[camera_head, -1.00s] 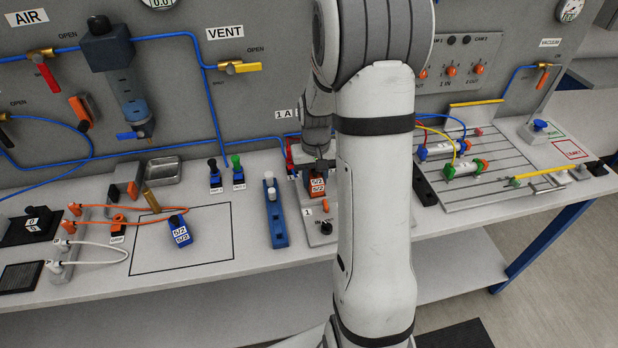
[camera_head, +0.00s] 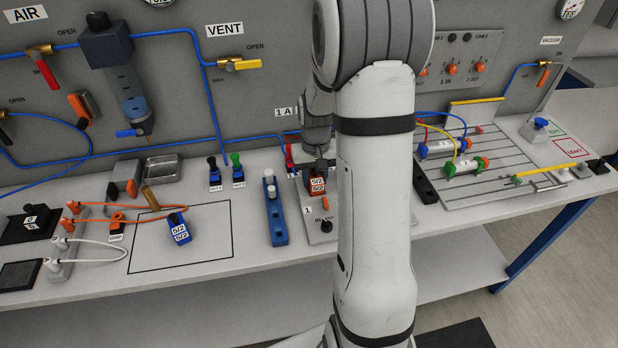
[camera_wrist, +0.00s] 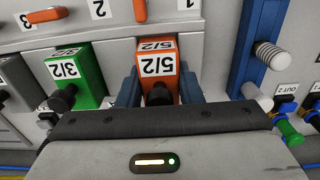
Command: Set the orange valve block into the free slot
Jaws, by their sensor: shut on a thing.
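The orange valve block (camera_wrist: 158,60), labelled 5/2, is upright between the two dark blue fingers of my gripper (camera_wrist: 159,82) in the wrist view. My gripper is shut on it from both sides. In the head view the orange block (camera_head: 317,186) shows just left of my arm, at the grey manifold plate. A green block (camera_wrist: 75,72) labelled 3/2 stands to the left of it in the wrist view, with a gap between. The slot under the orange block is hidden, and I cannot tell whether the block is seated or just above it.
A blue rail with white pegs (camera_head: 276,214) stands close to the left of the manifold. A blue 5/2 block (camera_head: 179,229) lies inside a black outline on the bench. A grooved plate with cylinders (camera_head: 490,190) is to the right.

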